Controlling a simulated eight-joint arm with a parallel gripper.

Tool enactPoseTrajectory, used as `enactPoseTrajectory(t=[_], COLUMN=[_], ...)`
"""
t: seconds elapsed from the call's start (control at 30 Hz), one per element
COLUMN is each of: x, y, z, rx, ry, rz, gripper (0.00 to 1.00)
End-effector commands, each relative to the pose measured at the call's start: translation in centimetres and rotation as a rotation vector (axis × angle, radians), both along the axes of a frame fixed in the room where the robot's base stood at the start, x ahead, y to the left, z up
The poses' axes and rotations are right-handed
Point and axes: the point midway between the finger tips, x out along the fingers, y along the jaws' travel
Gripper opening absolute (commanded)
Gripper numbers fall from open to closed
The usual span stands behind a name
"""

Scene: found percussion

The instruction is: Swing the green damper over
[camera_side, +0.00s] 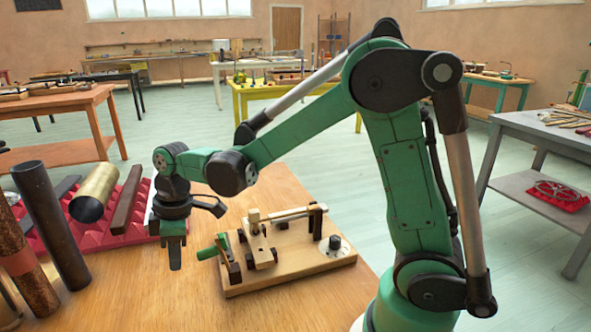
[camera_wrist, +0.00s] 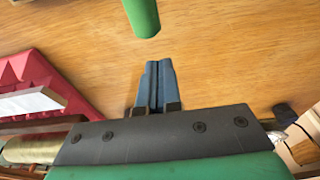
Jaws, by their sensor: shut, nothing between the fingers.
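The green damper (camera_side: 210,251) is a short rounded green piece at the left end of a light wooden board (camera_side: 290,273) with levers and dark blocks on it. In the wrist view only the rounded end of the green damper (camera_wrist: 143,14) shows, at the top edge; the rest is out of frame. My gripper (camera_side: 175,266) points down over the table, just left of the green damper in the side view. In the wrist view my gripper (camera_wrist: 158,66) has its fingers together and empty, with bare table between them and the damper.
A red ridged mat (camera_side: 100,226) with dark bars lies at the left. A white dial (camera_side: 334,246) is at the board's right end. The wooden table (camera_side: 165,305) is bare in front.

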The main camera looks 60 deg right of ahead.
Motion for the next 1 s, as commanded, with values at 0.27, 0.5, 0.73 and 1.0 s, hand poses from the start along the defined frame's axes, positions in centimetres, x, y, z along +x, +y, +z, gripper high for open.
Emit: enactPoseTrajectory(t=[0.27, 0.5, 0.73, 1.0], x=[-1.4, -1.5, -1.5, -1.7], y=[-1.5, -1.5, -1.6, -1.8], z=[0.4, 0.4, 0.5, 0.8], rx=[0.0, 0.0, 0.008, 0.045], ry=[0.0, 0.0, -0.01, -0.045], rz=[0.0, 0.001, 0.0, -0.001], gripper=[0.0, 0.0, 0.0, 0.0])
